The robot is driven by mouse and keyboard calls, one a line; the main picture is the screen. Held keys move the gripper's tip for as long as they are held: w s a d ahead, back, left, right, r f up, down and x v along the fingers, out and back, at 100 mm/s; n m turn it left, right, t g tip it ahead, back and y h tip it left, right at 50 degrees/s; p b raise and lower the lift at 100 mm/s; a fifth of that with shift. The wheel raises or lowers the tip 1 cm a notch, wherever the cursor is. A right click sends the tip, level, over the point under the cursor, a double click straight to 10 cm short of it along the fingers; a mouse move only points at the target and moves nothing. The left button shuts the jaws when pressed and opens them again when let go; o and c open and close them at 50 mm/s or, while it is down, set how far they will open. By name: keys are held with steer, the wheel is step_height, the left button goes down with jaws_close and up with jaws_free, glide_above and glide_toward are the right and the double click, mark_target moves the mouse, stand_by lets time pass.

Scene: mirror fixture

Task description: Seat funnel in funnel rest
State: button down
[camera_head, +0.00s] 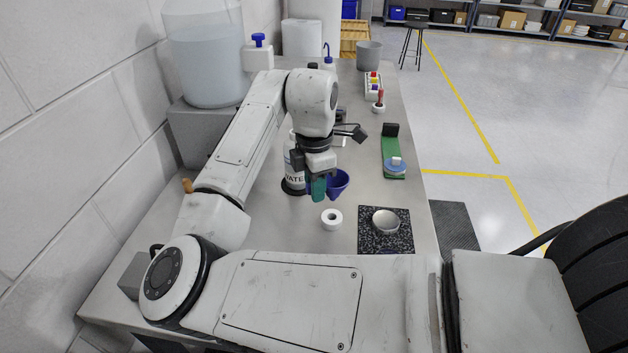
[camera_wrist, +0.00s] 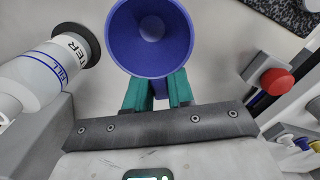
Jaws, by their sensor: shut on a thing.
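A blue funnel (camera_head: 340,182) is held in my gripper (camera_head: 320,189), which is shut on it with teal fingers. In the wrist view the funnel (camera_wrist: 150,38) shows its wide mouth toward the camera, and the gripper's fingers (camera_wrist: 158,86) close on it below the rim. The spout is mostly hidden. A white ring with a dark centre hole (camera_head: 331,219), which looks like the funnel rest, lies on the bench, a little nearer than the funnel in the head view. The funnel is apart from it. The ring does not show clearly in the wrist view.
A white lettered bottle (camera_wrist: 38,72) stands close left of the funnel. A speckled black mat (camera_head: 372,243) holds a pale bowl (camera_head: 386,222) at right. A green strip (camera_head: 393,150) with a blue-and-white piece lies beyond. The bench (camera_head: 270,228) is bare left of the ring.

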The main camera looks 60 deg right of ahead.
steer(key=shift+f+b, duration=0.65)
steer(key=shift+f, duration=1.95)
steer(key=shift+p, duration=1.2)
steer(key=shift+f, duration=1.15)
stand_by(0.6)
steer(key=c, duration=0.9)
jaws_free()
step_height(320, 180, up, 11)
steer(key=shift+f+p, duration=0.1)
steer(key=shift+p, duration=0.6)
